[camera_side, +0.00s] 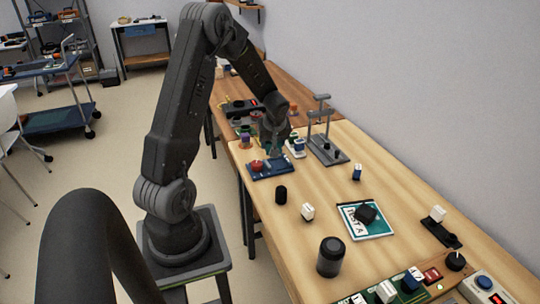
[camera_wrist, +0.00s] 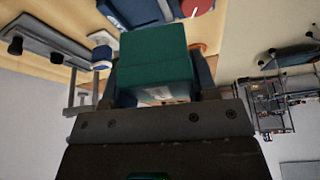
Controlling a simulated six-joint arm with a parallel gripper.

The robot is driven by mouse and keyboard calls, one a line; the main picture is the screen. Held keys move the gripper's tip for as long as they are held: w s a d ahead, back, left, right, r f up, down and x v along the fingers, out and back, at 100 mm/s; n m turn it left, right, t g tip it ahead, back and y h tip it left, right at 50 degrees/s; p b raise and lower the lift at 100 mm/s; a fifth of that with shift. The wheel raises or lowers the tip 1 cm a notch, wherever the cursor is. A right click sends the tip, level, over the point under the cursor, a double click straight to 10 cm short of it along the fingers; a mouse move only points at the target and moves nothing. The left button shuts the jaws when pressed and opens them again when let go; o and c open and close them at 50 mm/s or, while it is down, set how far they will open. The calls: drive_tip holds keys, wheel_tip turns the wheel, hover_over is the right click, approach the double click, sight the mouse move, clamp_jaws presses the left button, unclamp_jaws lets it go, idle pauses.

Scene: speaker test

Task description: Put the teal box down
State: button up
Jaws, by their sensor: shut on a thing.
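The teal box (camera_wrist: 155,68) fills the middle of the wrist view, a plain dark-teal block with a small pale label on its near face. My gripper (camera_wrist: 158,82) is shut on it, with a finger at either side. In the side view my gripper (camera_side: 275,143) is low over the far part of the wooden table, just behind a blue base with a red knob (camera_side: 270,169). The box is small and mostly hidden by the gripper there. I cannot tell whether its underside touches anything.
A grey stand with posts (camera_side: 327,148) and white-and-blue pieces (camera_side: 296,147) stand close on the right.

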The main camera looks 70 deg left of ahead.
drive_tip(key=s+a+f+n, duration=0.2)
drive_tip(key=s+a, duration=0.1)
drive_tip(key=a, duration=0.9)
hover_over(251, 154)
drive_tip(key=d, duration=0.2)
drive_tip(key=shift+g, duration=0.4)
drive_tip(key=f, duration=0.4)
drive_tip(key=shift+a+f, duration=0.2)
drive_tip(key=shift+f, duration=1.9)
drive_tip(key=shift+f, duration=0.15)
drive_tip(key=o, duration=0.9)
drive_tip(key=shift+o, duration=0.2)
